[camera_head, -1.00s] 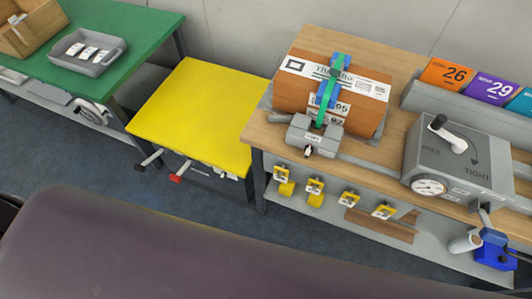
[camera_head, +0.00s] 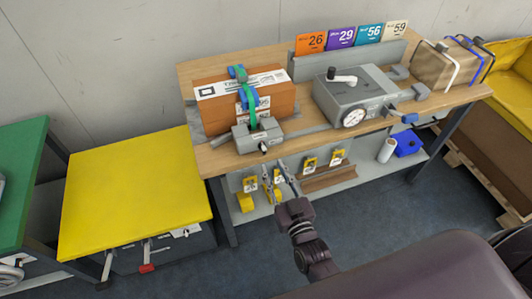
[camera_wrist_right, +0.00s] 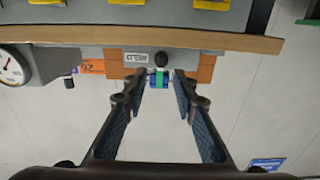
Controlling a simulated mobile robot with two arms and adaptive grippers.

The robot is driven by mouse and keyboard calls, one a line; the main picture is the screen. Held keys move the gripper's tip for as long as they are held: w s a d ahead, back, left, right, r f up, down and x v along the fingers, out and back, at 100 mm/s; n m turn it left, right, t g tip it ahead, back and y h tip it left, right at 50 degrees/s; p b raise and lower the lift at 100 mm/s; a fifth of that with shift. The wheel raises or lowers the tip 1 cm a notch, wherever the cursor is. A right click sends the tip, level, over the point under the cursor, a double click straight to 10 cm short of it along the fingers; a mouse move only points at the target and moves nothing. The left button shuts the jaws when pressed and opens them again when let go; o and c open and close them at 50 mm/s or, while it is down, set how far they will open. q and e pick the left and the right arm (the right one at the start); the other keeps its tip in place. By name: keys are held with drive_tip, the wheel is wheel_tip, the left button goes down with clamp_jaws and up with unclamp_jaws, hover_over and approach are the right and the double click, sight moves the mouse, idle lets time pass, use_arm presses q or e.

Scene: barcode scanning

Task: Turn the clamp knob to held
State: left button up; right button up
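The grey clamp block (camera_head: 258,136) sits at the front edge of the wooden bench, against a strapped brown carton (camera_head: 218,105). Its small black clamp knob (camera_head: 263,147) points to the front. The knob (camera_wrist_right: 161,59) also shows in the right wrist view, beside an upside-down label (camera_wrist_right: 135,57) that seems to read HELD. My right gripper (camera_head: 274,168) is open and empty, below and in front of the knob. In the wrist view its spread fingers (camera_wrist_right: 160,75) lie either side of the knob's line, apart from it. My left gripper is not in view.
A grey tensioner box (camera_head: 352,92) with a crank and gauge (camera_head: 354,118) stands right of the carton. Numbered cards (camera_head: 340,37) line the back. Yellow tags (camera_head: 309,164) hang below the bench edge. A yellow table (camera_head: 135,190) stands left; the floor in front is clear.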

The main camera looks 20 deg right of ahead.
sight(265, 152)
drive_tip(key=w, duration=0.7)
drive_tip(key=shift+w+a+p, duration=0.1)
drive_tip(key=shift+a+p, duration=0.1)
drive_tip(key=shift+p, duration=0.2)
clamp_jaws()
